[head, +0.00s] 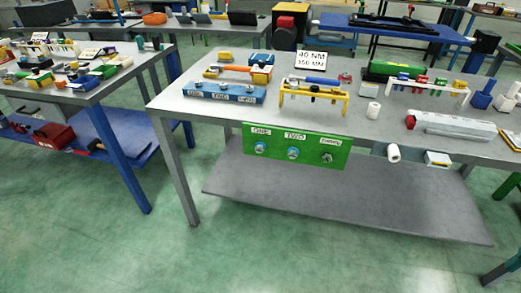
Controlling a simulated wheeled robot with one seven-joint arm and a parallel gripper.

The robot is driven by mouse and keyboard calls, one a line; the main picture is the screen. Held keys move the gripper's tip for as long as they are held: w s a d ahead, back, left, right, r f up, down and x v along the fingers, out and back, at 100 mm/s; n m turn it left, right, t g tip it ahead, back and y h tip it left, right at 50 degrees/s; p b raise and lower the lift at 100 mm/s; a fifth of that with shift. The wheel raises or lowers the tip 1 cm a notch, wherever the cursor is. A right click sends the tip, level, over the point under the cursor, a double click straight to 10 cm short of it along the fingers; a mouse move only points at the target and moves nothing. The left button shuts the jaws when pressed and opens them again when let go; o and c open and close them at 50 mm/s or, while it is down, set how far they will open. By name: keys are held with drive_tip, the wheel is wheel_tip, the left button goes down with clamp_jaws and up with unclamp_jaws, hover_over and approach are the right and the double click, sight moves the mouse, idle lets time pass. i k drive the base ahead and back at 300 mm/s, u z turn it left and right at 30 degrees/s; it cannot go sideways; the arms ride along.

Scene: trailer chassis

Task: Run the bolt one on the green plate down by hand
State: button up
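The green plate (278,164) hangs upright on the front edge of the grey workbench. It bears three white labels, the left two reading ONE and TWO, with a fastener under each. Bolt one (261,147) is at the left under the label ONE, with a light bluish head. Bolt two (293,153) is in the middle and looks similar. The third fastener (327,158) at the right looks darker. How far each stands out from the plate is too small to tell. My gripper is not in view.
On the workbench (180,116) stand a labelled blue block (224,96), a yellow tool rack (313,93), a sign reading 40 NM 150 MM (311,60) and a grey case (453,124). A grey lower shelf (330,203) lies below the plate. The green floor in front is clear.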

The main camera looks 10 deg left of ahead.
sight(259, 147)
drive_tip(key=u, duration=0.3)
drive_tip(key=k, duration=1.5)
drive_tip(key=u, duration=0.85)
drive_tip(key=i, duration=1)
